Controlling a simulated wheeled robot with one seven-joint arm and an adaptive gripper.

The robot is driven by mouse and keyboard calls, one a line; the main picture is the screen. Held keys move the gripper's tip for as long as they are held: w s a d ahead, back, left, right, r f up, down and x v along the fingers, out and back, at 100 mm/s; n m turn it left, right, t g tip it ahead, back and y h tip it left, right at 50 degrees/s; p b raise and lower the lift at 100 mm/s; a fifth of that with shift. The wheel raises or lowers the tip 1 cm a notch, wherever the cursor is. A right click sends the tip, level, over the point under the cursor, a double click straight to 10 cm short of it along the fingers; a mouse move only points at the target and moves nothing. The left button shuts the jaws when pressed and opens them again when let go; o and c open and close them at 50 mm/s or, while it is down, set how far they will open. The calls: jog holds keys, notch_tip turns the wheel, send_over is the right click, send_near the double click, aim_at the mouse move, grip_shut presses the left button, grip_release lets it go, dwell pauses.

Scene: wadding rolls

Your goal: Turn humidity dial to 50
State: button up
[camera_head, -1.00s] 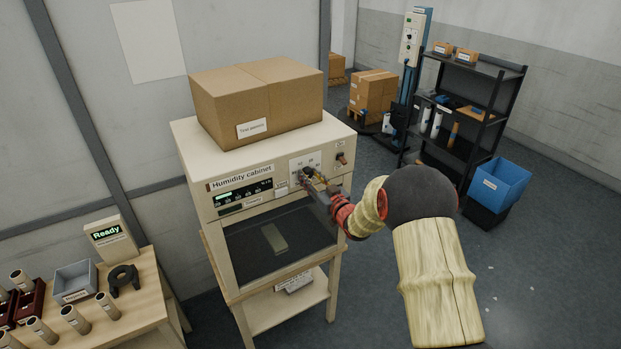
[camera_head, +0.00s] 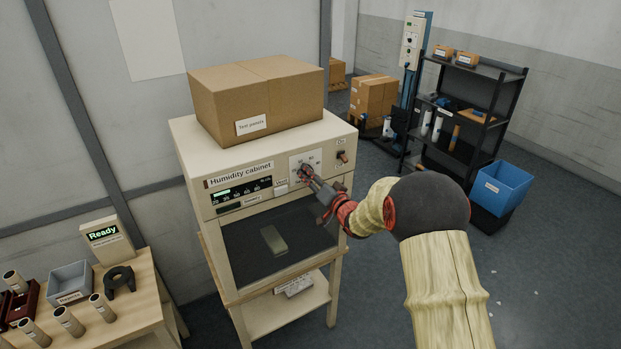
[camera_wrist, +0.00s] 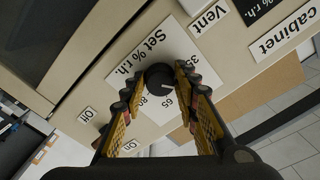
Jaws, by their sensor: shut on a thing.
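The humidity dial is a dark round knob (camera_wrist: 161,82) on a white plate marked "Set % r.h.". In the wrist view 35, 65 and 80 show around it; other marks are hidden by my fingers. My gripper (camera_wrist: 158,78) is shut on the dial, one finger on each side. In the head view my gripper (camera_head: 308,174) covers most of the dial at the upper right of the humidity cabinet (camera_head: 205,160). The cabinet's black display (camera_head: 241,191) has a number scale with a short green bar at its left. The dial's exact setting is unclear.
A cardboard box (camera_head: 257,98) sits on the cabinet. A switch (camera_head: 341,156) is right of the dial, and a Vent button (camera_head: 281,188) is left of it. A bench with tubes and a grey bin (camera_head: 70,283) stands at the left. A shelf (camera_head: 462,120) stands behind right.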

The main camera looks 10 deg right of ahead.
jog(key=shift+m, duration=0.9)
jog(key=o, duration=1)
jog(key=shift+o, duration=0.8)
jog(key=shift+s, duration=0.1)
jog(key=v, duration=1.1)
jog(key=shift+s, duration=0.35)
jog(key=shift+d, duration=0.15)
